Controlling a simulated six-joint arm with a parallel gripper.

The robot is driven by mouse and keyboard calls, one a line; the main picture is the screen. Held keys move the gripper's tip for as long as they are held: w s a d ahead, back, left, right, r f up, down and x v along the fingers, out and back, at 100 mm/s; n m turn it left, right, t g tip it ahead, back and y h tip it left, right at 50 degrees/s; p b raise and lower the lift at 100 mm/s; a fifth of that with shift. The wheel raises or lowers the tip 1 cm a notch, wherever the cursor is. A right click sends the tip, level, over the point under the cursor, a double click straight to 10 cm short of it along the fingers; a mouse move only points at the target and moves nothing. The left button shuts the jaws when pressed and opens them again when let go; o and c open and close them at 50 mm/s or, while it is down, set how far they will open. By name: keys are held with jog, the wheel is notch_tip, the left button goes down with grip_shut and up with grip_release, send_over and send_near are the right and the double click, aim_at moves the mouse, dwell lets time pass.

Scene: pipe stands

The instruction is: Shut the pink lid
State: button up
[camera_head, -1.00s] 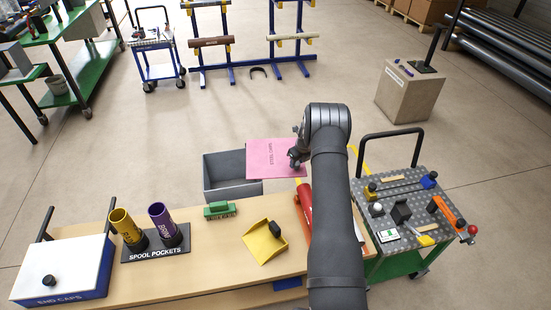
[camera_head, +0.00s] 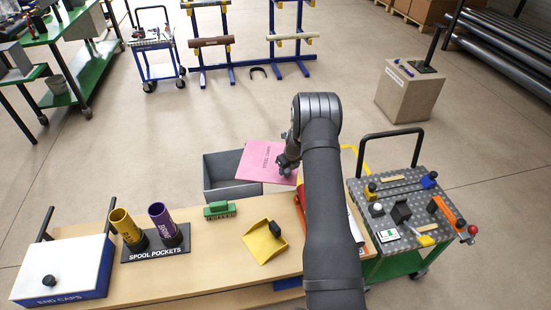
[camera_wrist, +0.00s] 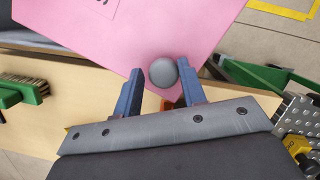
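The pink lid (camera_head: 262,160), lettered "STEEL CAPS", lies askew over the right part of the open grey bin (camera_head: 219,190). The bin's left part is uncovered. My gripper (camera_head: 289,163) is at the lid's right side. In the wrist view, the lid (camera_wrist: 100,40) has a round grey knob (camera_wrist: 163,72) near its edge. Whether the lid touches the bin's rim is hard to tell.
The wooden bench (camera_head: 200,262) in front holds a green brush (camera_head: 219,210), a yellow dustpan (camera_head: 265,242), the spool pockets (camera_head: 155,250) and a white-lidded box (camera_head: 65,270). Open floor lies behind the bin.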

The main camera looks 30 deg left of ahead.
jog(key=shift+s+a, duration=0.25)
jog(key=shift+s, duration=0.6)
jog(key=shift+s+a, duration=0.2)
jog(key=shift+s, duration=0.6)
jog(key=s+a, duration=0.1)
jog(key=s, duration=0.1)
jog(key=s+a, duration=0.2)
jog(key=s, duration=0.1)
jog(key=s+a, duration=0.2)
jog(key=s, duration=0.1)
jog(key=shift+a, duration=0.25)
jog(key=shift+s, duration=0.1)
jog(key=s+a, duration=0.5)
jog(key=a, duration=0.2)
jog(key=shift+s+a, duration=0.3)
jog(key=shift+a, duration=0.1)
dwell(0.4)
jog(key=shift+a, duration=0.1)
jog(key=s+a, duration=0.2)
jog(key=a, duration=0.7)
jog(key=shift+s, duration=0.35)
dwell(0.5)
jog(key=shift+a, duration=0.1)
